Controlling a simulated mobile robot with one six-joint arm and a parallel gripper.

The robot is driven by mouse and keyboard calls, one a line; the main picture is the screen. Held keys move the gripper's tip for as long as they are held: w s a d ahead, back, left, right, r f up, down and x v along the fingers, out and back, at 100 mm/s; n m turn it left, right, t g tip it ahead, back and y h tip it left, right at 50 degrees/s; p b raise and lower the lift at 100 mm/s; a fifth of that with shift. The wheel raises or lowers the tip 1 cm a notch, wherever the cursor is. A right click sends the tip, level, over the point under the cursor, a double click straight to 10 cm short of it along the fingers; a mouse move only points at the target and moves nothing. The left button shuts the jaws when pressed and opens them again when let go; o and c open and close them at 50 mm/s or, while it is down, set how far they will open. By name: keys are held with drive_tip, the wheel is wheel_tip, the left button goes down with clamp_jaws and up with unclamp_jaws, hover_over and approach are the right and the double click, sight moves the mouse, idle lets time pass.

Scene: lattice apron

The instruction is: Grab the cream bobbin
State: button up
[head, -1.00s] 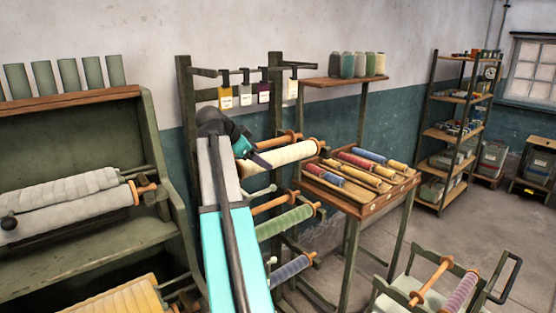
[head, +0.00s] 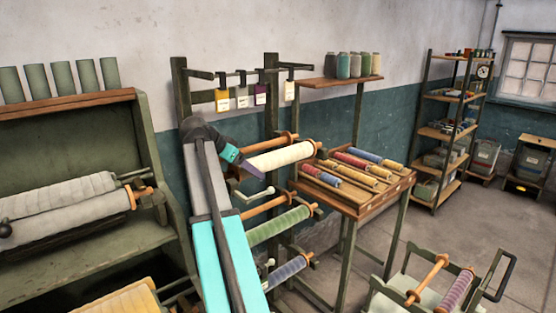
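The cream bobbin (head: 284,157) sits on the upper arm of the dark green rack in the middle of the head view, lying nearly level with an orange wooden flange showing at its right end. My arm reaches up from the bottom of the view and bends at the top. My gripper (head: 256,173) points down and right at the bobbin's left end, its fingers seen edge-on just in front of or below that end. I cannot tell whether it touches the bobbin or how far its fingers are apart.
A green bobbin (head: 280,225) and a blue-grey bobbin (head: 288,270) hang below on the same rack. A wooden table (head: 350,207) with coloured bobbins stands close on the right. A cart (head: 395,295) is at lower right. Tags (head: 242,97) hang above.

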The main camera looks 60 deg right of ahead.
sight(276, 160)
drive_tip(key=d+p, duration=0.1)
drive_tip(key=s+d, duration=0.1)
drive_tip(key=d, duration=0.1)
drive_tip(key=d+p, duration=0.1)
drive_tip(key=d, duration=0.1)
drive_tip(key=shift+s+d+r+p, duration=0.1)
drive_tip(key=shift+s+r+p, duration=0.05)
drive_tip(key=shift+s+p, duration=0.2)
drive_tip(key=shift+s+d, duration=0.25)
drive_tip(key=shift+d, duration=0.4)
drive_tip(key=d+p, duration=0.1)
drive_tip(key=d, duration=0.1)
drive_tip(key=s+d+p, duration=0.1)
drive_tip(key=d, duration=0.1)
drive_tip(key=shift+s+d+p, duration=0.15)
drive_tip(key=shift+s+p, duration=0.05)
drive_tip(key=shift+p, duration=0.15)
drive_tip(key=shift+s+d, duration=0.1)
drive_tip(key=shift+d, duration=0.15)
drive_tip(key=shift+s+d+f+p, duration=0.1)
drive_tip(key=shift+d+f+p, duration=0.15)
drive_tip(key=shift+f+p, duration=0.3)
